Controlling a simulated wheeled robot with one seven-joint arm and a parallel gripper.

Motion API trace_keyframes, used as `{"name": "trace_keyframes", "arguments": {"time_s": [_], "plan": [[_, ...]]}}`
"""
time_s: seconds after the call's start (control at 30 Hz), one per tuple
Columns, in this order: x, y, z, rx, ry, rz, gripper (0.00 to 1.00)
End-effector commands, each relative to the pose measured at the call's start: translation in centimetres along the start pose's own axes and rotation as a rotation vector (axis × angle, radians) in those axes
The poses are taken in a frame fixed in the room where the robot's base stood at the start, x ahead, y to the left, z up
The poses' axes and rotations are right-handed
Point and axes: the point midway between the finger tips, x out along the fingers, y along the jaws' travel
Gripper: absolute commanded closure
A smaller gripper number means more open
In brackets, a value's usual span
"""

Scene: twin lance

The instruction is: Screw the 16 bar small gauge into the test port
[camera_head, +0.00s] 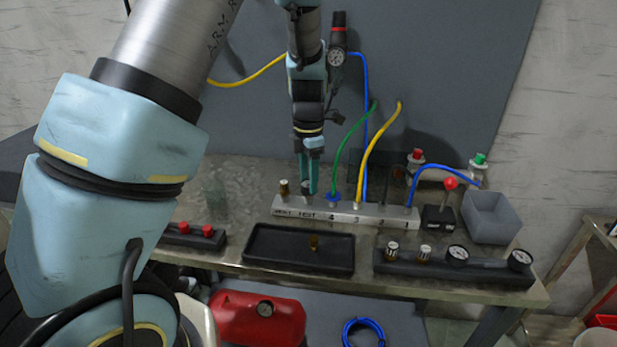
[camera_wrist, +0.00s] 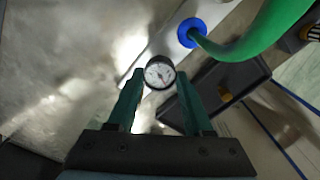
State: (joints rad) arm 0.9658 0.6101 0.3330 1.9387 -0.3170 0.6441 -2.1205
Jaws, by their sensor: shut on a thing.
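My gripper (camera_head: 308,188) points down over the left part of the manifold block (camera_head: 345,213), at the spot labelled TEST. It is shut on a small round gauge (camera_wrist: 159,73) with a white dial and dark rim, seen between the fingertips in the wrist view. The dial faces the wrist camera; its range is too small to read. In the head view the gauge shows only as a dark bit at the fingertips. The test port is hidden beneath the gripper, so I cannot tell whether the gauge's thread is in it.
A brass fitting (camera_head: 284,189) stands left of the gripper; a green hose (camera_head: 345,150) rises close on its right. A black tray (camera_head: 262,262) with a brass piece (camera_head: 314,242) lies in front. A black rack (camera_head: 490,275) holds gauges and fittings. A grey bin (camera_head: 490,217) stands at right.

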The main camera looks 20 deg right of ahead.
Motion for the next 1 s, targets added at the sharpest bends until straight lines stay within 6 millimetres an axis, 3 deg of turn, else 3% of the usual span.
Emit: {"name": "trace_keyframes", "arguments": {"time_s": [0.8,1.0], "plan": [[-0.06,0.17,0.06,1.366,-0.002,0.005,1.00],[-0.07,0.14,0.11,1.597,-0.001,0.005,1.00]]}}
